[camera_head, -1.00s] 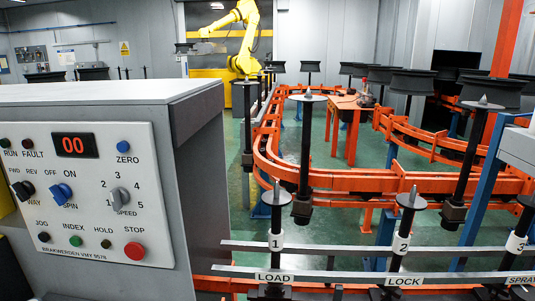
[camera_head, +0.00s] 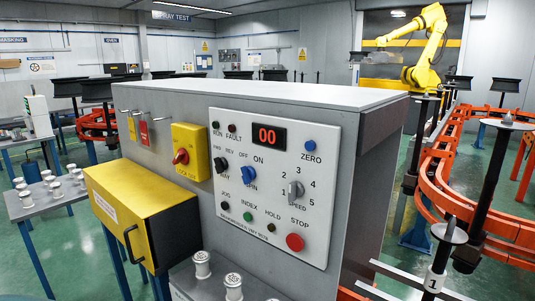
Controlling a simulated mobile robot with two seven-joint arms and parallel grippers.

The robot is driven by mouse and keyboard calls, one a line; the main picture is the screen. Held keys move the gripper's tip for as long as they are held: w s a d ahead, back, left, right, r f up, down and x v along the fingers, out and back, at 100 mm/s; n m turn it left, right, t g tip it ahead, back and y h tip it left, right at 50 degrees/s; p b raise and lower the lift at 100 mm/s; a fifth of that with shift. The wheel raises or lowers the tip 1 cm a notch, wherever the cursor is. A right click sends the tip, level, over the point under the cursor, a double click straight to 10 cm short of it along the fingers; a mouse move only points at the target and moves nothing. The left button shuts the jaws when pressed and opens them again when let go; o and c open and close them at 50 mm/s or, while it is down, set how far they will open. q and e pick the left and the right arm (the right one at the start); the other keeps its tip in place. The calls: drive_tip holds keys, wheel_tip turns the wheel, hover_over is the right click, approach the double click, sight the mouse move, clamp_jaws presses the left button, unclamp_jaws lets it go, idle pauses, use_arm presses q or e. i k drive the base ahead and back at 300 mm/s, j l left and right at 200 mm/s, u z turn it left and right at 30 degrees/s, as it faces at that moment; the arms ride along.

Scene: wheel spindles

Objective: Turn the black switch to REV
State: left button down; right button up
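The black switch (camera_head: 220,164) is a dark rotary knob on the left of the white control panel (camera_head: 318,230). The labels FWD and REV stand above it and WAY shows below it. Its pointer seems to lean toward the upper left, near FWD, but it is small in this view. Beside it to the right are the blue SPIN switch (camera_head: 249,174) and the grey SPEED knob (camera_head: 295,190). The red display (camera_head: 269,136) reads 00. Neither of my grippers is in view.
A yellow box (camera_head: 120,215) with a black handle and a red-and-yellow lockout switch (camera_head: 181,156) are left of the panel. White-topped spindles (camera_head: 202,264) stand below. Orange conveyor rails (camera_head: 440,195) run at right, with a yellow robot arm (camera_head: 425,65) behind.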

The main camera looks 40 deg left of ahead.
sight(221, 165)
drive_tip(key=u, duration=1.45)
